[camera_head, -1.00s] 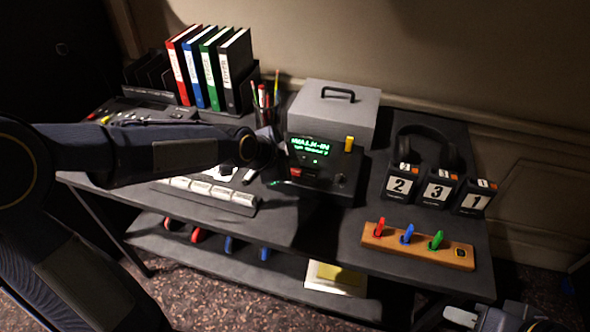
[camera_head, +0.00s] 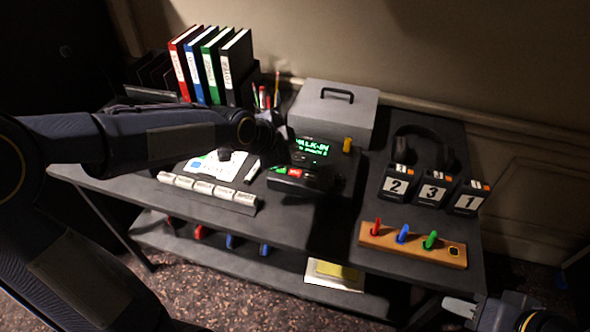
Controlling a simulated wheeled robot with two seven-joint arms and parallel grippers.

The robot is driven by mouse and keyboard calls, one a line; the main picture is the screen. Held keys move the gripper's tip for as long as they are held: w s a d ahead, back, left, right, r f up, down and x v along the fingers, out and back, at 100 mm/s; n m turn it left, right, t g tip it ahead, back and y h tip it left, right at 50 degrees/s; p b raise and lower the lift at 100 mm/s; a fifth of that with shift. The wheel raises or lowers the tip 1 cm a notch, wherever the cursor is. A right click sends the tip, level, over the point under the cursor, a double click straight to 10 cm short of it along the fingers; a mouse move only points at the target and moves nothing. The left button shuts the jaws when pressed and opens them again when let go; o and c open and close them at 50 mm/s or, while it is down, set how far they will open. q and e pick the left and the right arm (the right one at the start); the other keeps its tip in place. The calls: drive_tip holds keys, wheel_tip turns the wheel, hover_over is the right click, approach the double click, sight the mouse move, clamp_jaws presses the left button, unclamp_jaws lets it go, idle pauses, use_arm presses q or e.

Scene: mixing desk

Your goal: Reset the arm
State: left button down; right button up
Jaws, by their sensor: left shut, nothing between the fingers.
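My left arm reaches in from the left over the desk. Its gripper (camera_head: 277,145) is shut and empty, just left of the black control box's green display (camera_head: 311,150), and partly blends into the dark box. I cannot tell whether it touches the box. A low panel with green and red buttons (camera_head: 294,172) lies below the display. My right gripper (camera_head: 461,306) is low at the bottom right, in front of the desk, away from the objects; its finger opening is not clear.
Folders (camera_head: 212,68) and a pen cup stand at the back left. A grey case (camera_head: 333,112) stands behind the box. Headphones, number blocks (camera_head: 432,190) and a wooden peg board (camera_head: 412,246) are on the right. A labelled strip (camera_head: 207,190) lies at the front left.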

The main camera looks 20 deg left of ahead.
use_arm(q)
drive_tip(key=shift+r, duration=0.1)
idle(0.4)
drive_tip(key=s+a+r+n+p, duration=0.5)
drive_tip(key=s+r+n+p, duration=0.15)
drive_tip(key=s, duration=0.55)
drive_tip(key=s+r+n+g+p, duration=0.2)
drive_tip(key=s+n, duration=0.7)
drive_tip(key=s, duration=0.6)
drive_tip(key=shift+g+p, duration=0.3)
drive_tip(key=shift+p, duration=0.55)
